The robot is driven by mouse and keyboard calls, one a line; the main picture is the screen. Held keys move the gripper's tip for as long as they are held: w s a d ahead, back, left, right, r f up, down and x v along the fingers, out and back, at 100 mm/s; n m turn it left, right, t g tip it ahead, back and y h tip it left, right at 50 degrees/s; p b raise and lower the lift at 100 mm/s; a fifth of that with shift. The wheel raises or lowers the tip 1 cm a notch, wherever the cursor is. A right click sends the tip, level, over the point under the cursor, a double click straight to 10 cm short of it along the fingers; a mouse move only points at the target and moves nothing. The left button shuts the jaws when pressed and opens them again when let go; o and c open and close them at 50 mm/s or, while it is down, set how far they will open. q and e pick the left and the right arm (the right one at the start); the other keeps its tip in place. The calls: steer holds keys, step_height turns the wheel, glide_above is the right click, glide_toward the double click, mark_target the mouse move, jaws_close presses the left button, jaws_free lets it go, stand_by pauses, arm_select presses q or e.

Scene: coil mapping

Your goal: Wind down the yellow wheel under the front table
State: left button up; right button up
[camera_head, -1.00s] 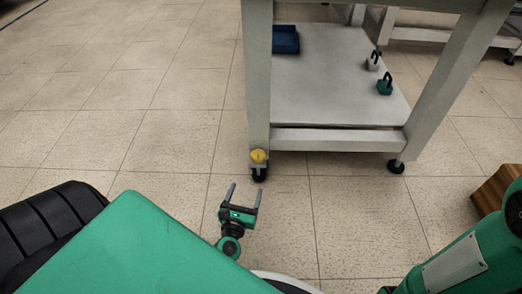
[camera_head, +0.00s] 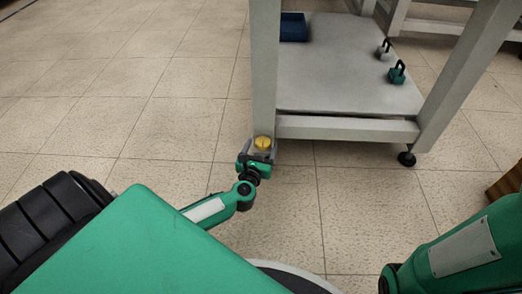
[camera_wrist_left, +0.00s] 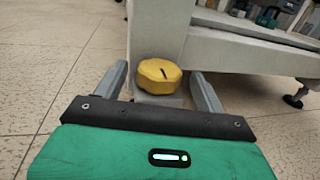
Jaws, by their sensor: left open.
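The yellow wheel (camera_head: 263,143) is a knob low on the near left leg of the front table (camera_head: 345,128). My left gripper (camera_head: 260,153) is open, with one finger on each side of the wheel. In the left wrist view its fingers (camera_wrist_left: 160,88) stand apart, with a visible gap between each finger and the wheel. The caster under this leg is hidden by the gripper. My right gripper is out of view; only the right arm shows at lower right.
The table's lower shelf (camera_head: 340,75) holds a blue tray (camera_head: 293,27), a grey weight (camera_head: 383,50) and a teal weight (camera_head: 397,74). A black caster (camera_head: 407,158) is under the right leg. A brown wooden block (camera_head: 508,188) stands at the right edge. The floor at left is clear.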

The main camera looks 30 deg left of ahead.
arm_select(q)
steer(key=shift+w, duration=0.15)
steer(key=c, duration=1)
steer(key=shift+o, duration=0.2)
steer(key=shift+a+m+t+h, duration=0.3)
steer(key=shift+m+h, duration=0.5)
steer(key=shift+h, duration=0.4)
steer(key=shift+a+m+h, duration=0.15)
steer(key=shift+m+h, duration=0.6)
steer(key=shift+h, duration=0.4)
steer(key=shift+a+m+h, duration=0.1)
steer(key=shift+m+h, duration=0.65)
steer(key=shift+h, duration=0.4)
steer(key=o, duration=1)
steer(key=shift+c, duration=0.2)
